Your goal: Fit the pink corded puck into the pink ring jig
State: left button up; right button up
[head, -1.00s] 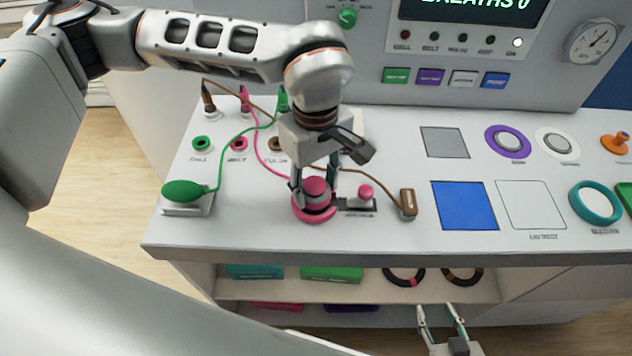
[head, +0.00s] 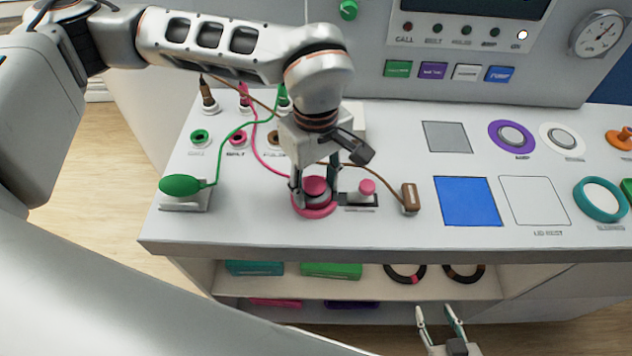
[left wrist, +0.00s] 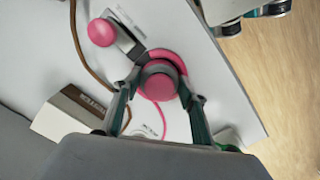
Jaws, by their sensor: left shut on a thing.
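The pink corded puck (head: 315,187), pink on top with a grey body, is upright between the fingers of my left gripper (head: 315,198), which is shut on it. Its pink cord runs back to a plug at the rear left. The pink ring jig (head: 312,213) lies flat around and below the puck's base. In the left wrist view the puck (left wrist: 158,86) covers part of the ring (left wrist: 183,68), which shows mostly to the upper right. I cannot tell whether the puck sits fully down. My right gripper (head: 435,312) is open and empty, low in front of the shelf.
A slider with a pink knob (head: 367,187) stands just right of the ring. A brown block (head: 409,198) with a cord is farther right. A green bulb (head: 181,185) on a cord sits left. Blue and white squares lie right.

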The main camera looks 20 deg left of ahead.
pick_arm(q)
jog(key=o, duration=1.3)
notch_tip(320, 180, up, 12)
